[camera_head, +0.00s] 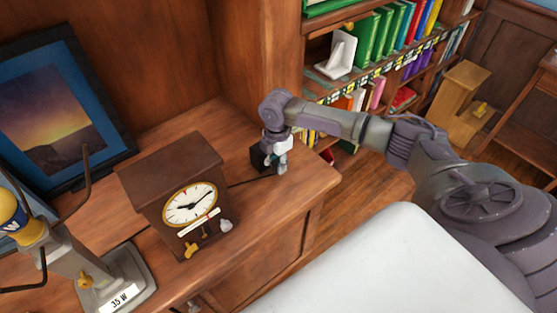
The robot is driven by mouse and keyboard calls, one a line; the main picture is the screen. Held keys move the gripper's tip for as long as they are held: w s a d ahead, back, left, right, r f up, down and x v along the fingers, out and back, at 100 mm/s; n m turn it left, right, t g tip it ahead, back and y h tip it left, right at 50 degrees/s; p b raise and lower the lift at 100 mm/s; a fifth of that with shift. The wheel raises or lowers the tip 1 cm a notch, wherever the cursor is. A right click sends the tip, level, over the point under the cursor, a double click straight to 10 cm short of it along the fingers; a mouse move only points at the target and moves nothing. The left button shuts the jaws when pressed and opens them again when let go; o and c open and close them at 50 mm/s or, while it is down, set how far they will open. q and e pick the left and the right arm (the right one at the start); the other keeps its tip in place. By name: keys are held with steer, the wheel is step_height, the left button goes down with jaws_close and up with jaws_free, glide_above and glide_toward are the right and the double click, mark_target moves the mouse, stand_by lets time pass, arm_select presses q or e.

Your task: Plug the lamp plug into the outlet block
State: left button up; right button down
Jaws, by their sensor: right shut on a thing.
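My right gripper (280,169) reaches over the wood cabinet top from the right, pointing down near its right end. It is shut on the lamp plug, which is too small and covered to make out. A black block (257,158), apparently the outlet block, stands right beside the fingers on their left, partly hidden by them. I cannot tell whether plug and block touch. A thin dark cord (250,181) runs from behind the clock to the gripper. The lamp (117,278), with a grey base marked 35 W and a yellow bulb, stands at the lower left. My left gripper is out of view.
A brown wooden clock (191,203) stands between lamp and gripper. A framed picture (60,120) leans at the back left. A bookcase with books (372,40) and a white bookend (337,55) is behind my right arm. The cabinet top (290,200) is bare in front of the gripper.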

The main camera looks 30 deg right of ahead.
mark_target(277, 161)
steer(key=shift+w+a+r+b, duration=0.15)
steer(key=shift+w+r+b, duration=0.2)
steer(key=shift+w+r, duration=0.5)
stand_by(0.4)
steer(key=shift+w+f, duration=0.1)
steer(key=c, duration=0.9)
jaws_free()
steer(key=shift+o, duration=0.5)
steer(key=r, duration=0.9)
steer(key=shift+s+a+r, duration=0.1)
steer(key=shift+s+r, duration=0.2)
steer(key=shift+r, duration=0.1)
steer(key=shift+s+r, duration=0.45)
steer(key=shift+d, duration=0.2)
